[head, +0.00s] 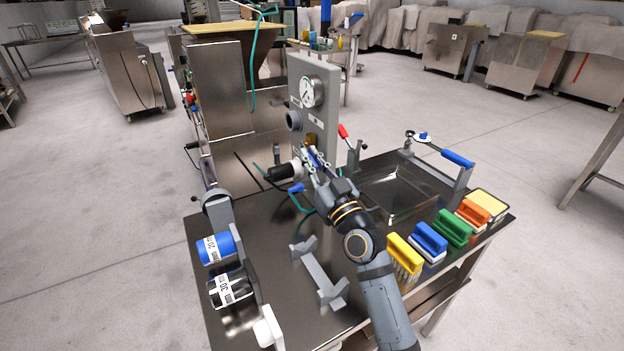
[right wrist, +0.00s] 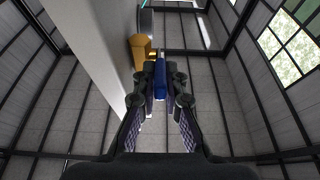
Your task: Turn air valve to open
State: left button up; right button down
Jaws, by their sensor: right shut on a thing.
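The air valve sits low on the grey upright panel (head: 316,85), below a round pressure gauge (head: 312,91). Its brass body (head: 310,139) shows just above my right gripper (head: 312,160), and in the right wrist view as a yellow-orange block (right wrist: 140,48). The valve's blue handle (right wrist: 160,82) lies between the fingers of my right gripper (right wrist: 161,90) in the right wrist view. The gripper is shut on this handle. The fingers partly hide the handle in the head view. My left gripper is not in view.
A steel table (head: 285,243) lies below my right arm. Yellow (head: 404,257), blue (head: 430,240), green (head: 453,226) and orange (head: 473,215) brushes line its right side. A shallow steel tray (head: 395,195) lies behind them.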

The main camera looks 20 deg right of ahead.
dwell(0.3)
jog(key=c, duration=1.7)
grip_release()
jog(key=shift+s+d+f, duration=0.1)
jog(key=shift+s+f, duration=0.15)
jog(key=shift+s, duration=0.1)
jog(key=v, duration=1.1)
jog(key=shift+s, duration=0.1)
